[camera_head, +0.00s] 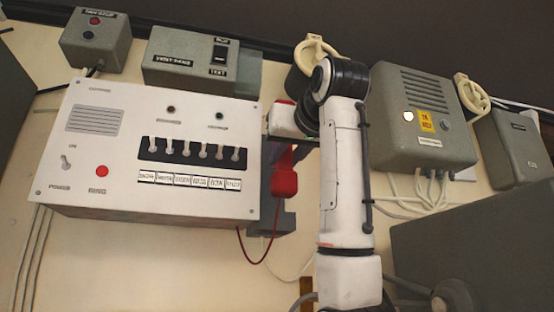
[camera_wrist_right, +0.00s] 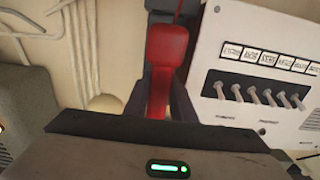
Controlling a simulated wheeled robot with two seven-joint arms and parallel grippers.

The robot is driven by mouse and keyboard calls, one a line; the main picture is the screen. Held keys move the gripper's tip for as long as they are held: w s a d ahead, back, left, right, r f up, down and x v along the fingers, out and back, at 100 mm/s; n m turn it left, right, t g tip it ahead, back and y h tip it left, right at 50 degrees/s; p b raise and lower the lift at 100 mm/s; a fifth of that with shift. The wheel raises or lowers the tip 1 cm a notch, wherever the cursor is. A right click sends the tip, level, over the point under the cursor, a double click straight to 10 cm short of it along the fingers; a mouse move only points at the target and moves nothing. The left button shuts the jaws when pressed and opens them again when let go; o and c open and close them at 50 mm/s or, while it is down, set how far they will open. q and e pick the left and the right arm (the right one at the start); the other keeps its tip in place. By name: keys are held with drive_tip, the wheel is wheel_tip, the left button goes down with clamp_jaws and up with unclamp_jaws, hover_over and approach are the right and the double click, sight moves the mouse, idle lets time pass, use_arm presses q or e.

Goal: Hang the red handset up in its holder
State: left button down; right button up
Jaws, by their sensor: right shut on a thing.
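The red handset (camera_head: 285,182) is upright, just right of the white switch panel in the head view. It also shows in the right wrist view (camera_wrist_right: 165,50), running down between the dark fingers. My right gripper (camera_wrist_right: 160,98) is shut on the handset's grip; in the head view my arm and wrist hide part of this. A grey holder (camera_head: 284,222) shows behind and below the handset's lower end. I cannot tell whether the handset touches the holder. A dark red cord (camera_head: 249,259) hangs below the panel. My left gripper is not in view.
The white switch panel (camera_head: 90,155) stands close left of the handset, its toggles facing out. A grey cabinet (camera_head: 425,110) with cables is to the right of my arm. A grey box (camera_head: 200,60) is above. Pale wall shows below the cord.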

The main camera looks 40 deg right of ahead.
drive_tip(key=shift+w+d, duration=0.3)
drive_tip(key=shift+w, duration=0.15)
drive_tip(key=p+x, duration=0.2)
drive_tip(key=x, duration=0.5)
drive_tip(key=shift+w+f+p, duration=0.2)
drive_tip(key=shift+f+p, duration=0.1)
drive_tip(key=shift+f, duration=0.1)
drive_tip(key=shift+s+f, duration=0.15)
drive_tip(key=shift+f, duration=0.1)
idle(0.6)
drive_tip(key=shift+f+b, duration=1.75)
drive_tip(key=shift+f, duration=0.15)
idle(3.7)
